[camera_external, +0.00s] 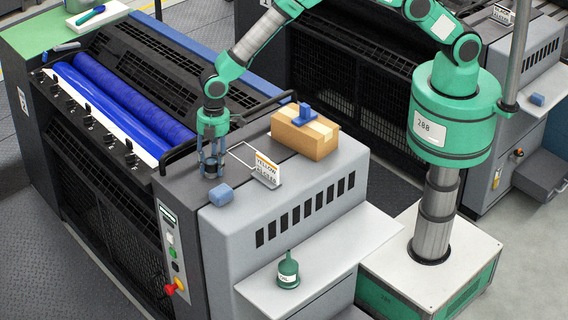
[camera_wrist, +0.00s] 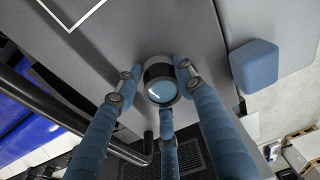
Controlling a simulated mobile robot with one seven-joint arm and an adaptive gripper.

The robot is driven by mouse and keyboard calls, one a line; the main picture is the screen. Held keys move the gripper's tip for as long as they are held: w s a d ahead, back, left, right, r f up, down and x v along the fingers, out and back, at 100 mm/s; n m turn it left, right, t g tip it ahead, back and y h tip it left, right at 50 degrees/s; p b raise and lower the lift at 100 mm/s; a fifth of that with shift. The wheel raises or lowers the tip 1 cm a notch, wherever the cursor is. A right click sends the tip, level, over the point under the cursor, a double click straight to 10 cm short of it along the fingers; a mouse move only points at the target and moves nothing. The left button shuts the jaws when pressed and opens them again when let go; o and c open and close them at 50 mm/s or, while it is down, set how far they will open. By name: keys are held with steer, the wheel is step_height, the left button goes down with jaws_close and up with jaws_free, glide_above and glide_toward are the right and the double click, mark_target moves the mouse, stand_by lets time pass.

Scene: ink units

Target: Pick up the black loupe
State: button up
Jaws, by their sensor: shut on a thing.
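The black loupe (camera_wrist: 160,84) is a short dark cylinder with a pale metal ring and a glassy lens facing the camera in the wrist view. My gripper (camera_wrist: 156,92) has blue padded fingers closed around the loupe from several sides. In the external view my gripper (camera_external: 211,168) points down over the grey top of the near press unit, at its left part. The loupe (camera_external: 211,170) shows as a small dark shape between the fingers there. I cannot tell whether it touches the surface or is slightly above it.
A blue block (camera_external: 221,195) lies near the front edge, close to my gripper. A yellow-labelled sign (camera_external: 266,171) and a cardboard box (camera_external: 305,134) with a blue item (camera_external: 305,114) on it stand to the right. A black rail and blue rollers (camera_external: 130,105) lie left. A green oil can (camera_external: 288,271) stands on the lower shelf.

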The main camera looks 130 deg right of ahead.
mark_target(213, 160)
steer(key=shift+r+b, duration=0.3)
steer(key=shift+r, duration=1.1)
steer(key=shift+s+r, duration=0.15)
steer(key=shift+r, duration=0.2)
steer(key=s+a, duration=0.2)
steer(key=s, duration=0.2)
steer(key=s+a+r+b, duration=0.1)
steer(key=s+a, duration=0.1)
steer(key=s, duration=0.3)
steer(key=s+a+b, duration=0.1)
steer(key=s+a, duration=0.1)
steer(key=s, duration=0.3)
steer(key=shift+s+r, duration=0.2)
steer(key=shift+s, duration=0.05)
steer(key=shift+d, duration=0.15)
